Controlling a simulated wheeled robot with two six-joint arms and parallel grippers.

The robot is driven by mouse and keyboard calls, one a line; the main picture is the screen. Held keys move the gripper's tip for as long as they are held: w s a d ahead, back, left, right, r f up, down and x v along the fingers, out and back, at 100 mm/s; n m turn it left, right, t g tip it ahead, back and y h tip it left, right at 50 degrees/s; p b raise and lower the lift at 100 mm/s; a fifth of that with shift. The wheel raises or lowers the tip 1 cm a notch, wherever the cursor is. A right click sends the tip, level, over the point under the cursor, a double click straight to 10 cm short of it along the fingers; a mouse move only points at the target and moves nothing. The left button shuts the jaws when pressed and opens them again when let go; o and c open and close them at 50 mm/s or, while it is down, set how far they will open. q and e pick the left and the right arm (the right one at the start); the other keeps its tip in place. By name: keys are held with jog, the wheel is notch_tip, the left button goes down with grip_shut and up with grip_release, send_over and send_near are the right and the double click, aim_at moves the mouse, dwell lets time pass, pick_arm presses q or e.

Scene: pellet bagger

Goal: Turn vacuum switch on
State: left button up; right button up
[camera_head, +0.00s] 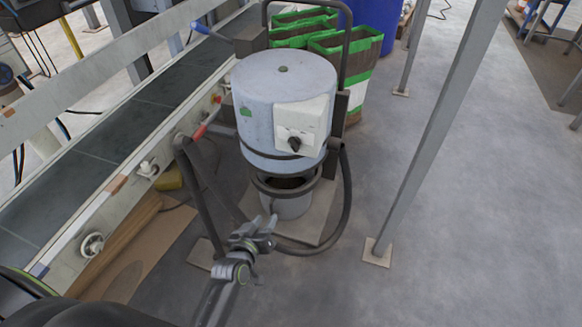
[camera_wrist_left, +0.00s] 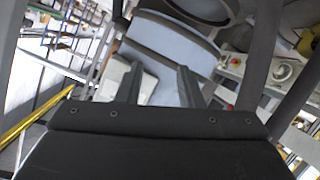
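The vacuum (camera_head: 265,95) is a pale blue-grey drum in a dark tube frame, standing upright on the floor. A white switch box (camera_head: 302,125) sits on its front right side with a black rotary knob (camera_head: 294,144). My left gripper (camera_head: 258,232) is in front of and below the drum, apart from the switch. Its two fingers are spread with nothing between them. In the left wrist view the fingers (camera_wrist_left: 158,85) point toward the drum (camera_wrist_left: 172,50), with the white box (camera_wrist_left: 142,82) partly hidden behind the left finger. My right gripper is not seen.
A conveyor (camera_head: 120,130) with a pale side rail runs along the left. A grey post (camera_head: 440,130) stands on the right. Green-and-brown bags (camera_head: 345,60) and a blue barrel (camera_head: 380,18) are behind the vacuum. A black hose (camera_head: 343,215) loops at its right. Floor at right is clear.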

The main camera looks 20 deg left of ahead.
pick_arm(q)
notch_tip(320, 180, up, 9)
jog(key=w+n+t+b, duration=0.1)
jog(key=w+t+b, duration=0.1)
jog(key=t+b, duration=0.2)
jog(key=p, duration=0.4)
send_near(292, 147)
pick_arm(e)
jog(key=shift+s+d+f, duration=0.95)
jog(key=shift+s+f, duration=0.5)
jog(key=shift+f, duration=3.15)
pick_arm(q)
jog(key=w+b, duration=0.4)
jog(key=w, duration=0.3)
jog(key=shift+w+r+b, duration=0.15)
jog(key=shift+w+b, duration=0.3)
jog(key=shift+w, duration=0.5)
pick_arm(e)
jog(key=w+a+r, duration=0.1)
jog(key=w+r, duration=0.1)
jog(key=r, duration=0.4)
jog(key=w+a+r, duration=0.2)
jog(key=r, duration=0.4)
pick_arm(q)
jog(key=shift+c, duration=0.2)
grip_shut()
